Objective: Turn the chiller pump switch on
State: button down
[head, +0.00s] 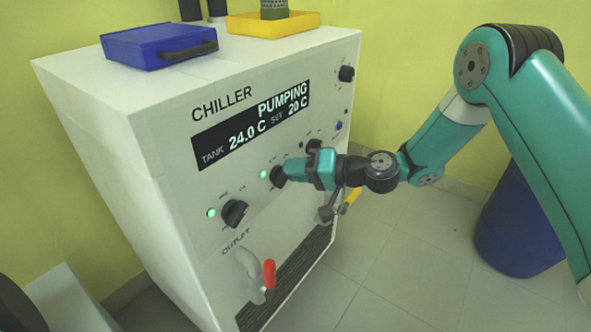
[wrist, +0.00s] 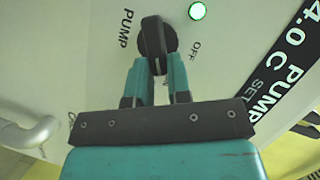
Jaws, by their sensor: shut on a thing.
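The chiller (head: 160,190) is a white cabinet with a black display (head: 252,128) reading PUMPING, tank 24.0 C and set 20 C. The pump switch (wrist: 153,38) is a black rotary knob between the printed words PUMP and OFF in the wrist view; it is partly hidden by my fingers in the head view (head: 277,177). A green light (wrist: 197,10) beside it is lit, also in the head view (head: 263,174). My gripper (wrist: 157,66) is shut on this knob, with one teal finger on each side. In the head view my gripper (head: 287,170) reaches the panel from the right.
Another black knob (head: 235,213) with a lit green light (head: 211,213) is at lower left. A red-handled outlet valve (head: 268,275) juts out below. A yellow-handled valve (head: 351,200) is below my wrist. A blue case (head: 158,46) and yellow tray (head: 272,24) sit on top. A blue bin (head: 520,225) stands at right.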

jog(key=c, duration=1.1)
grip_release()
jog(key=shift+o, duration=0.2)
jog(key=shift+d, duration=0.1)
jog(key=p+v, duration=0.1)
jog(key=v, duration=1.6)
jog(key=shift+p, duration=0.4)
jog(key=shift+s+d, duration=0.1)
